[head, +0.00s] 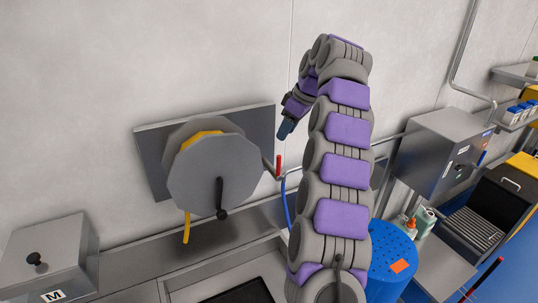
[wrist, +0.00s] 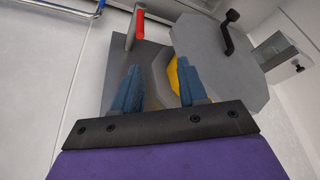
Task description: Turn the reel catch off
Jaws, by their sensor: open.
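A grey hose reel (head: 212,172) with a yellow hose wound on it sits on a dark wall plate (head: 153,165). A small lever with a red grip (head: 279,165), which looks like the reel catch, stands upright at the plate's right edge. The wrist view shows this red grip (wrist: 139,22) at the top, beyond my fingers, and the reel disc (wrist: 218,65) at the right. My gripper (head: 286,130) is just above the red grip in the head view. Its blue fingers (wrist: 158,82) are apart with nothing between them, and it does not appear to touch the lever.
A black crank knob (head: 221,212) sticks out of the reel. A blue hose (head: 287,205) and a pipe run right of the plate. A blue perforated drum (head: 392,262) and a grey box (head: 445,150) stand to the right. A box marked M (head: 50,262) is at left.

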